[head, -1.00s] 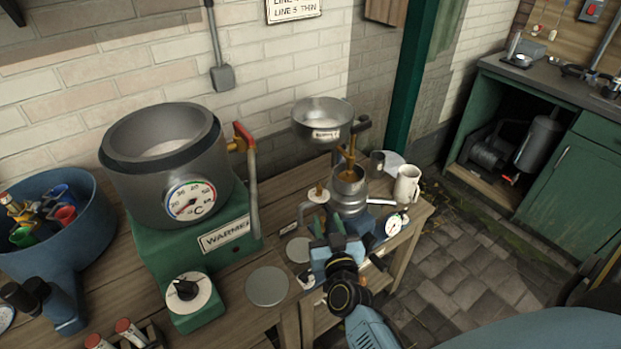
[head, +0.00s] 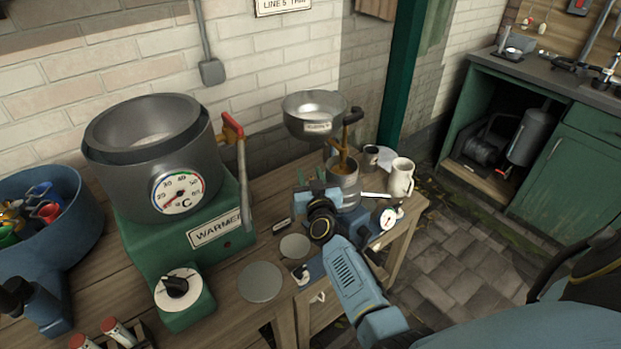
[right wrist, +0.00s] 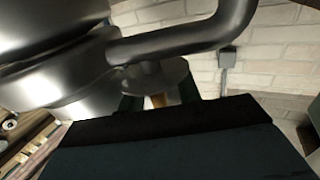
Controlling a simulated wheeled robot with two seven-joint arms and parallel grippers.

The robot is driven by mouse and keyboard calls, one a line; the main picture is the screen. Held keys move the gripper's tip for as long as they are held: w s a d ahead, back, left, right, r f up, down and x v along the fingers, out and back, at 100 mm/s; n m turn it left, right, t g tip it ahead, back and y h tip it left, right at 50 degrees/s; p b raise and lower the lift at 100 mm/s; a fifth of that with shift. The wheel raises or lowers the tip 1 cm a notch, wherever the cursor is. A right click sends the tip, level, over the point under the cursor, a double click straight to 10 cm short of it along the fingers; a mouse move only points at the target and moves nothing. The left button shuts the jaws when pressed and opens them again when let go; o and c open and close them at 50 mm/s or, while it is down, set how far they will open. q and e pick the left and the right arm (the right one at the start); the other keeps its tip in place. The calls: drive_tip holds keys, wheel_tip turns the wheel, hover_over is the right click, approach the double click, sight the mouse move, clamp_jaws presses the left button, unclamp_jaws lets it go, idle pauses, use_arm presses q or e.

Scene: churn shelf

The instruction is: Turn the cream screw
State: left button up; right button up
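The cream separator has a steel supply bowl (head: 314,110) on top, amber spouts (head: 343,160) and a steel lower vessel (head: 344,183). My right gripper (head: 308,186) is low at its left side, and the wrist hides much of the fingers in the head view. In the right wrist view, a small brass-coloured piece (right wrist: 160,101), probably the cream screw, shows below a grey disc (right wrist: 153,80). It is between the two dark fingertips of my right gripper (right wrist: 160,99), with gaps beside it. A bent steel pipe (right wrist: 190,38) crosses above.
The green warmer (head: 183,258) with a large pot and dial stands left of the separator. A white mug (head: 400,178), a dark cup (head: 371,157) and a small gauge (head: 388,218) are at the right. Flat discs (head: 260,281) lie in front.

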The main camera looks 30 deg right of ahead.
use_arm(q)
drive_tip(key=shift+d, duration=0.15)
use_arm(e)
drive_tip(key=shift+c, duration=0.3)
clamp_jaws()
drive_tip(key=m+g+h+p, duration=0.1)
drive_tip(key=h, duration=0.1)
drive_tip(key=m+g+h, duration=0.1)
drive_tip(key=m+h, duration=0.1)
drive_tip(key=m+g+h+p, duration=0.1)
drive_tip(key=m+g+h, duration=0.1)
drive_tip(key=shift+s+d+p, duration=0.15)
drive_tip(key=shift+d+p, duration=0.15)
drive_tip(key=shift+d, duration=0.05)
use_arm(q)
drive_tip(key=d+r, duration=0.2)
drive_tip(key=shift+r, duration=0.3)
use_arm(e)
drive_tip(key=shift+s+g+h, duration=0.1)
drive_tip(key=shift+g+h, duration=0.2)
drive_tip(key=shift+h, duration=0.1)
drive_tip(key=shift+o, duration=0.3)
unclamp_jaws()
